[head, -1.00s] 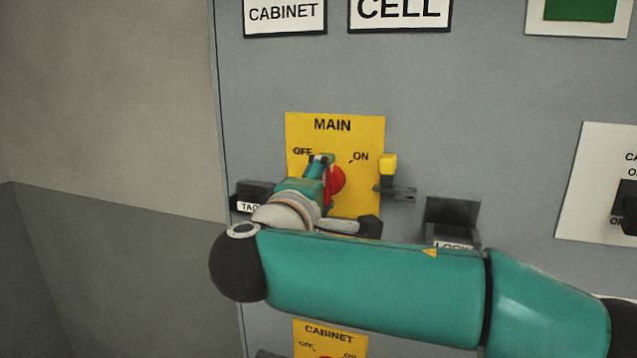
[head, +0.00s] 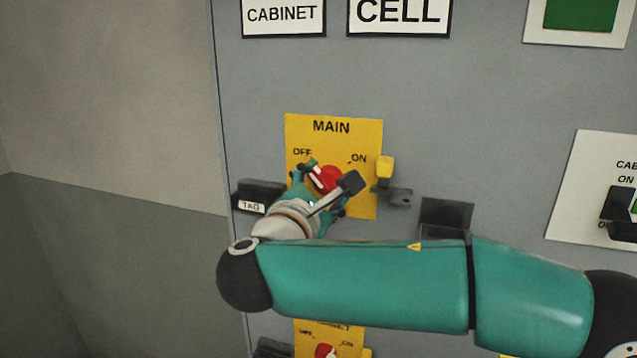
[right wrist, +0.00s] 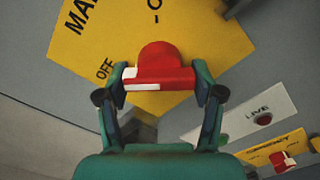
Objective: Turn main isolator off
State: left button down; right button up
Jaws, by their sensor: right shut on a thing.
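The main isolator is a red rotary handle (head: 330,176) on a yellow plate (head: 366,200) marked MAIN, OFF and ON. My right gripper (head: 322,186) is shut on the handle. In the right wrist view the fingers (right wrist: 160,77) close on the two ends of the red bar (right wrist: 172,72). A white stripe on the bar lies at its OFF-side end, and in the head view it points up-left, toward OFF. The gripper hides part of the handle in the head view. My left gripper is not in view.
A yellow padlock-like piece (head: 385,168) sits on a bracket right of the plate. A TAG holder (head: 257,196) is at left, and a dark open holder (head: 447,214) at right. A second yellow switch plate (head: 345,338) is below my right arm.

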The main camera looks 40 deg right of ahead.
jog(key=shift+f+n, duration=0.25)
jog(key=shift+n, duration=0.05)
jog(key=o, duration=1.2)
jog(key=shift+d, duration=0.2)
jog(key=shift+c, duration=0.2)
jog(key=shift+a+r, duration=0.1)
jog(key=shift+a, duration=0.1)
jog(key=shift+s+a, duration=0.15)
jog(key=shift+a, duration=0.2)
jog(key=v, duration=1.1)
